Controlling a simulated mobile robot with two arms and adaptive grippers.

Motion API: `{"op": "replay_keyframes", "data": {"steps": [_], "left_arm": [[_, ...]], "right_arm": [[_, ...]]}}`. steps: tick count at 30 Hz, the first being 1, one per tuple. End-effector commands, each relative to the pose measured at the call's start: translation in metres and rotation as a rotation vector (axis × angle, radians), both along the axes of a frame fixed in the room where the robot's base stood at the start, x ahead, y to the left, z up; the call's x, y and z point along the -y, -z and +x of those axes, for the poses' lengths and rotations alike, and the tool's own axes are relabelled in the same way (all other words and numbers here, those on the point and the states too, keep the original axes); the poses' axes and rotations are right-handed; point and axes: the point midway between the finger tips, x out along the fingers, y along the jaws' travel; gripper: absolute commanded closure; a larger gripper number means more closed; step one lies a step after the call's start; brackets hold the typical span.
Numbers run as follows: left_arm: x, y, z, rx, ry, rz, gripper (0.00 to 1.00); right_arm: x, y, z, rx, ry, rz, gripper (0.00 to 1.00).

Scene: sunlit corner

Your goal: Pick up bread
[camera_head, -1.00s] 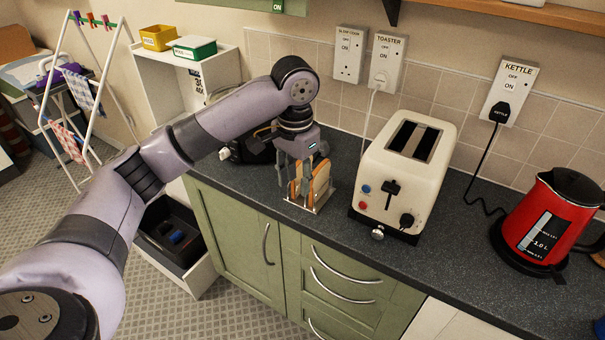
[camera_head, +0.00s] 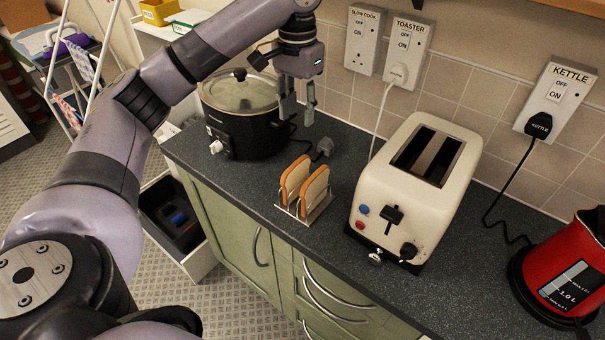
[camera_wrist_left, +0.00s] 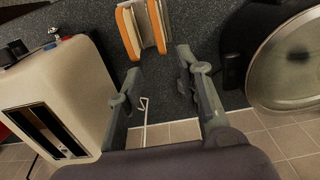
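Two slices of bread, a left slice (camera_head: 293,180) and a right slice (camera_head: 316,188), stand upright side by side in a small metal rack (camera_head: 290,210) on the dark worktop. My left gripper (camera_head: 298,112) is above and behind the rack, nearer the wall, with its fingers apart and nothing between them. In the left wrist view the open left gripper (camera_wrist_left: 160,68) shows below the bread, and the slices (camera_wrist_left: 129,34) lie beyond its fingertips, untouched. My right gripper is in neither view.
The cream toaster (camera_head: 418,190) stands close to the right of the rack. A slow cooker (camera_head: 245,115) stands to the left, beside my left gripper. A red kettle (camera_head: 565,265) is at the far right. A plug (camera_head: 323,148) lies behind the rack.

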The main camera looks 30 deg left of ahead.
Motion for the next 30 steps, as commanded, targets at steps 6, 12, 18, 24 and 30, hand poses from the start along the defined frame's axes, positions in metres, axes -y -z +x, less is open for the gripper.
{"op": "replay_keyframes", "data": {"steps": [6,12,18,24,30], "left_arm": [[0.000,0.047,-0.001,-0.005,0.000,0.001,0.66],[0.000,0.086,-0.002,-0.003,0.000,0.001,0.66],[0.000,0.106,-0.001,0.000,0.000,0.000,0.66],[0.000,0.125,-0.004,-0.004,0.000,0.002,0.66],[0.001,0.153,-0.005,-0.001,0.000,0.001,0.66]], "right_arm": [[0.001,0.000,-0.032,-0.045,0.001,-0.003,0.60],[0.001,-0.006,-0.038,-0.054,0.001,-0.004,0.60],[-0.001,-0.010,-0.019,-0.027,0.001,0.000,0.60],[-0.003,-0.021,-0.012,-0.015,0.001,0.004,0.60],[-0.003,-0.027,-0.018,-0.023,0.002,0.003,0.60]]}}
